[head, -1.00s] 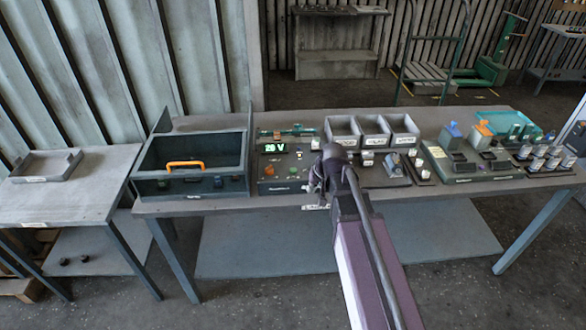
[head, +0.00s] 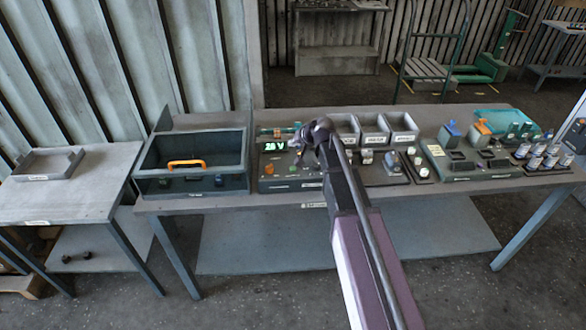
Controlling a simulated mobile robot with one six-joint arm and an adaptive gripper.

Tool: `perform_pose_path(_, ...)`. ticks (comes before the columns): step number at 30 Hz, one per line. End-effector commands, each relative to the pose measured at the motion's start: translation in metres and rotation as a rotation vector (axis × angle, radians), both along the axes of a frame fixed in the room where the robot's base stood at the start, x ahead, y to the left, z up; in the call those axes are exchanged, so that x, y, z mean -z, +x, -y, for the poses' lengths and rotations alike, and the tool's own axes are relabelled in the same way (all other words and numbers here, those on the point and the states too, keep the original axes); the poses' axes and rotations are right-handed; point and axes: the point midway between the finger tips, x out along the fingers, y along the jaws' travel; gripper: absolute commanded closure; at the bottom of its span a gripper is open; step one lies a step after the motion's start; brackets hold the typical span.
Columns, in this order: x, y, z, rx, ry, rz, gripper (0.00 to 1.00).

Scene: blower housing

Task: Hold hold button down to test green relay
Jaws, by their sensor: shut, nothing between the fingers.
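The test panel (head: 290,184) stands on the bench with a lit green display (head: 275,146) reading about 28 V. An orange-red button (head: 268,169) and a green button (head: 292,168) show on its front face; I cannot read which is the hold button. My gripper (head: 299,150) is shut and empty, over the panel just right of the display. The fingertips are small, and I cannot tell whether they touch anything. My arm and wrist hide the panel's right part. I cannot make out a green relay in the panel.
Grey bins (head: 404,137) stand behind my wrist. Several small parts and a teal tray (head: 494,116) fill the right side. The left side table (head: 85,197) is mostly clear.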

Motion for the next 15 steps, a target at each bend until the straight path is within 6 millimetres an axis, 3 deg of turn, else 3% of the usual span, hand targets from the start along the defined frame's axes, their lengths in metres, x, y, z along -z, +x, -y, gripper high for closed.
perform_pose_path(15,0.018,0.0,0.0,-0.001,-0.001,-0.001,1.0)
